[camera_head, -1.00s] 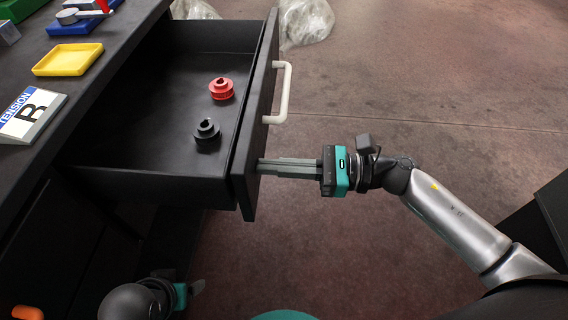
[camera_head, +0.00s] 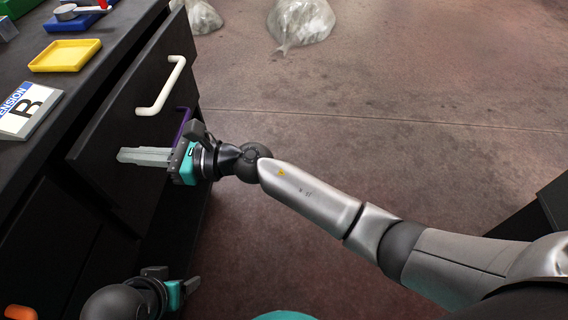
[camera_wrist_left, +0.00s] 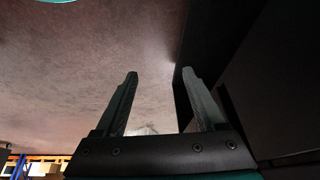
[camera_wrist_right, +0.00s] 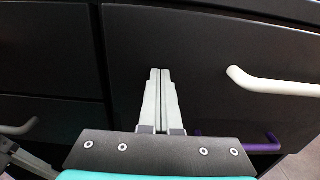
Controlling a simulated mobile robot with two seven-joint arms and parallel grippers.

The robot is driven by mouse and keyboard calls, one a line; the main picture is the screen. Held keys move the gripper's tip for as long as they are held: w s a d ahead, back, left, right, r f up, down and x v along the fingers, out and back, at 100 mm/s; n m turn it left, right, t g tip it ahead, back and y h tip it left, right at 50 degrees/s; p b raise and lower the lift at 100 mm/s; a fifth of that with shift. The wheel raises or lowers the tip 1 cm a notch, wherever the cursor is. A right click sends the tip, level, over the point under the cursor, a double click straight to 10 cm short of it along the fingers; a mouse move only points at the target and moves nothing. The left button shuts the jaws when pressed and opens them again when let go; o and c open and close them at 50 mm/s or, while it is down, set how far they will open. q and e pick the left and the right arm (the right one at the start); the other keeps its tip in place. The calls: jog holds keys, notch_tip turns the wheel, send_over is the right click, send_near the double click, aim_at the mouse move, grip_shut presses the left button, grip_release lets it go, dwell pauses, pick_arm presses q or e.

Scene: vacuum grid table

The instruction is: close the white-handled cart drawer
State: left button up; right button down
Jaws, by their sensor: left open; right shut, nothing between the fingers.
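The black cart drawer front (camera_head: 134,101) with the white handle (camera_head: 163,86) is pushed in close to the cart, and its inside is hidden. The white handle also shows in the right wrist view (camera_wrist_right: 275,84). My right gripper (camera_head: 122,155) is shut and empty, with its fingertips at the lower part of the drawer front; the right wrist view shows the closed fingers (camera_wrist_right: 160,75) against or just before the black panel. My left gripper (camera_head: 193,284) is low at the bottom of the head view; its open, empty fingers show in the left wrist view (camera_wrist_left: 162,95).
A purple handle (camera_head: 183,122) sits below the white one. Clear bags (camera_head: 300,22) lie on the otherwise open floor.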

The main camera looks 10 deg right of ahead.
aim_at(136, 178)
jog(key=x, duration=0.3)
pick_arm(q)
jog(key=shift+s+d+r+b, duration=0.15)
jog(key=shift+r+b, duration=0.15)
jog(key=shift+r, duration=0.55)
pick_arm(e)
jog(key=shift+a+r, duration=0.1)
jog(key=shift+a, duration=0.05)
jog(key=shift+w, duration=0.1)
